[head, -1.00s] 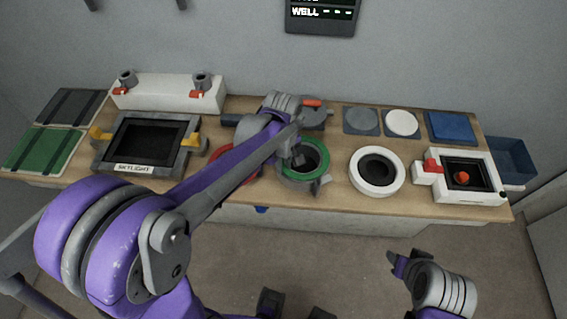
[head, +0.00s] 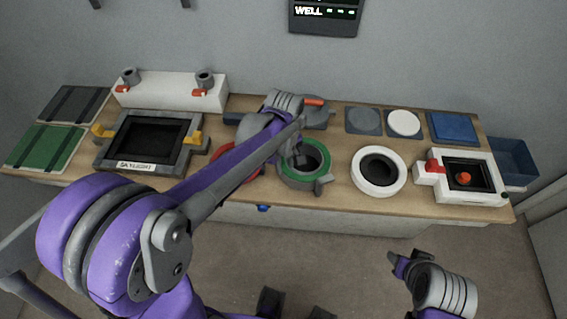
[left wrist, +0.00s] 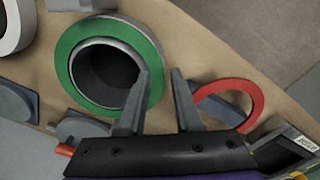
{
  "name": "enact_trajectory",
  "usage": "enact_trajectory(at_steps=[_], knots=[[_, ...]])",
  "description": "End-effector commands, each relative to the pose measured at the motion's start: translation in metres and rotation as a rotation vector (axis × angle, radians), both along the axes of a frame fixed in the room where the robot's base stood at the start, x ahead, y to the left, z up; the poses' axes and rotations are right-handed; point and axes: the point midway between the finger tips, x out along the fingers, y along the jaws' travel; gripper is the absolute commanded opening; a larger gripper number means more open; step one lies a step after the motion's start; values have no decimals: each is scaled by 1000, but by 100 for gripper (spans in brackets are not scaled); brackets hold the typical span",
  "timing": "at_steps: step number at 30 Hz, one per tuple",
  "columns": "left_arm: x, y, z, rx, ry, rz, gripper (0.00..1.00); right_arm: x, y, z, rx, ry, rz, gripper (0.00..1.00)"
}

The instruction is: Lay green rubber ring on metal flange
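The green rubber ring (head: 323,158) lies on top of the grey metal flange (head: 296,182), around its round opening. In the left wrist view the green ring (left wrist: 68,62) circles the flange's pale inner rim (left wrist: 105,103) and looks flat. My left gripper (head: 298,158) is at the ring's left side. In the left wrist view my left gripper (left wrist: 162,72) is open, one finger over the ring's band and the other just outside it.
A red ring (left wrist: 256,100) lies beside the flange, partly behind my left arm. A white round collar (head: 395,188) stands to the right, then a white square frame (head: 452,193). The skylight frame (head: 110,158) is at the left. Pads (head: 450,127) lie along the back.

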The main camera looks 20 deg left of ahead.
Motion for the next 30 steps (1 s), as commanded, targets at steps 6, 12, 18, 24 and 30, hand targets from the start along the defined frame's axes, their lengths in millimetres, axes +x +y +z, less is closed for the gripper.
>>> enact_trajectory(at_steps=[6, 12, 18, 24, 30], knots=[[-2, -5, -5, -9, 1, -7, 57, 0, 0, -2, 0, 1, 0, 50], [-3, -4, 21, -8, -2, -5, 57, 1, 0, 2, 0, -1, 0, 50], [-5, -1, 65, -4, -3, -2, 57, 2, 0, 8, 0, -4, 0, 50], [-6, 0, 98, -2, -6, -1, 57, 3, 0, 11, 0, -6, 0, 50], [-7, 1, 110, -1, -6, 0, 57, 4, 0, 12, 0, -7, 0, 50]])
